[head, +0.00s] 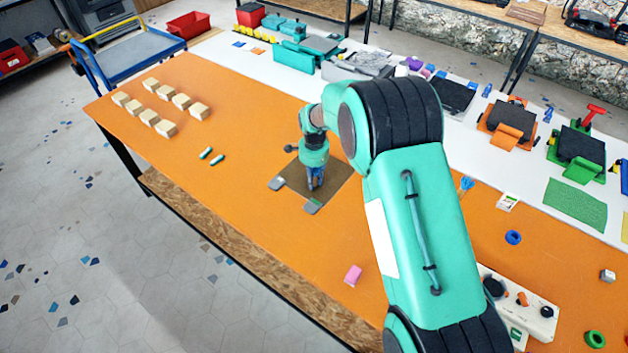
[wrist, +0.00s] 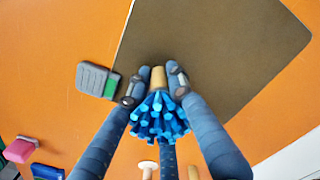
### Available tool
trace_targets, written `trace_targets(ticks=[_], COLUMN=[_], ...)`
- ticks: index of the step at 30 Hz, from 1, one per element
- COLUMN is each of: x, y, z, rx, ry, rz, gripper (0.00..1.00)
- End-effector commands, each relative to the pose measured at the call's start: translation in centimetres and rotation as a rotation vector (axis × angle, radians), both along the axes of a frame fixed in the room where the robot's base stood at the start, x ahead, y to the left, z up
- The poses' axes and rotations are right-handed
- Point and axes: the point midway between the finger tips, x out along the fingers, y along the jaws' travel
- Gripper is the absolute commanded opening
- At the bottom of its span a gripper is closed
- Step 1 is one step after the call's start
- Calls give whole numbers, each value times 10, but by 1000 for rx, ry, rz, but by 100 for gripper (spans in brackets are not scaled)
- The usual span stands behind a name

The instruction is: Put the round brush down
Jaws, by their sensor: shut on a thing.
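The round brush has a short wooden handle (wrist: 158,76) and a ring of blue bristles (wrist: 158,118). In the wrist view my gripper (wrist: 157,84) is shut on it, with a fingertip on each side of the handle. In the head view my gripper (head: 315,182) points down over the brown mat (head: 338,186), and the brush is mostly hidden between the fingers. The mat also shows in the wrist view (wrist: 215,45). I cannot tell whether the brush touches the mat.
Grey-and-green pieces lie at the mat's near edge, one left (head: 277,183) and one nearer (head: 312,206). Several wooden blocks (head: 165,128) stand at the far left of the orange table (head: 235,215). A pink block (head: 353,275) lies towards the front. Orange surface left of the mat is mostly free.

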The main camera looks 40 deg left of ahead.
Motion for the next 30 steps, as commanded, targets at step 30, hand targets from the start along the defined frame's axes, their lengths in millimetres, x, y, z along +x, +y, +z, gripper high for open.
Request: trace_targets(ticks=[30], x=[0], y=[0], z=[22], rx=[1], ry=[0], rz=[0], gripper=[40])
